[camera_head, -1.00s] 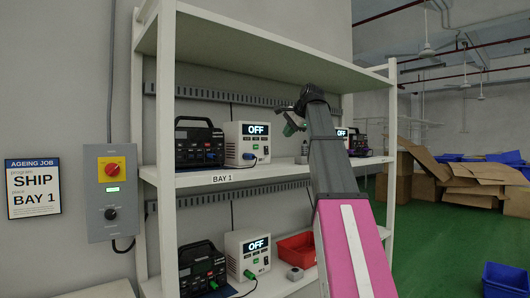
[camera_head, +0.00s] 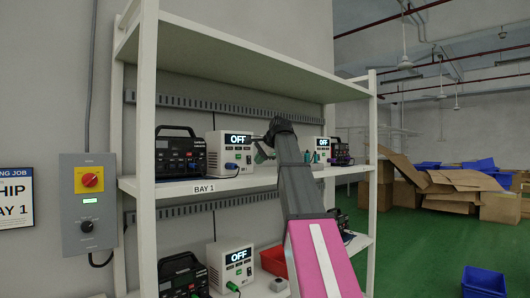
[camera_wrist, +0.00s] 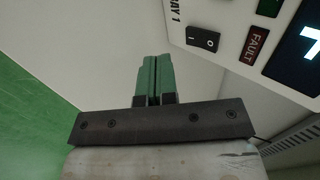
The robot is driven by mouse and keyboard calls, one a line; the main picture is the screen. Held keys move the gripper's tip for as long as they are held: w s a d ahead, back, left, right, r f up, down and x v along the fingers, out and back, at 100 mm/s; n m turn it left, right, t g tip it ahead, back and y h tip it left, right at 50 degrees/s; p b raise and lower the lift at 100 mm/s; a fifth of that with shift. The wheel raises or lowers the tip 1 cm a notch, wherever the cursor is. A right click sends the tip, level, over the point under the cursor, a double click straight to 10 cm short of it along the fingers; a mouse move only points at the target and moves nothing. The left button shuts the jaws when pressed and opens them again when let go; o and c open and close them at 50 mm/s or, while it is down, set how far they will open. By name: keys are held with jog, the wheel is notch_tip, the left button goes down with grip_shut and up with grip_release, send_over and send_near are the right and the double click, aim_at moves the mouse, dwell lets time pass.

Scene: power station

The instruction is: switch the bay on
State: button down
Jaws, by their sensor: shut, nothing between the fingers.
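The upper-shelf white unit (camera_head: 229,165) at BAY 1 has a lit display (camera_head: 238,139) reading OFF. A black power station (camera_head: 180,160) stands left of it. My gripper (camera_head: 260,153) is at the unit's right front edge in the head view. In the wrist view my gripper (camera_wrist: 154,62) has its green fingers shut and empty, pointing toward the unit's white face (camera_wrist: 225,65). A black rocker switch (camera_wrist: 202,39) marked I and O lies ahead and right of the fingertips, apart from them in the picture. Which side is pressed is unclear. A dark FAULT label (camera_wrist: 254,45) is beside it.
The BAY 1 label (camera_head: 204,188) is on the shelf edge. A grey wall box (camera_head: 90,205) carries a red rotary switch (camera_head: 90,180) and black knob (camera_head: 87,226). Another OFF unit (camera_head: 239,262) and a red bin (camera_head: 273,260) are on the lower shelf. Green floor (camera_head: 420,240) is open at right.

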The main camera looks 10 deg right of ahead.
aim_at(250, 161)
jog(key=shift+w+a+f, duration=0.1)
jog(key=shift+w+a, duration=0.25)
jog(key=shift+w, duration=0.25)
jog(key=shift+w+a+f, duration=0.1)
jog(key=shift+w+a, duration=0.2)
jog(key=shift+w, duration=0.25)
jog(key=shift+w+a, duration=0.35)
jog(key=shift+w, duration=0.3)
jog(key=shift+f, duration=0.1)
jog(key=shift+w+a, duration=0.15)
jog(key=shift+w, duration=0.05)
jog(key=shift+r, duration=0.85)
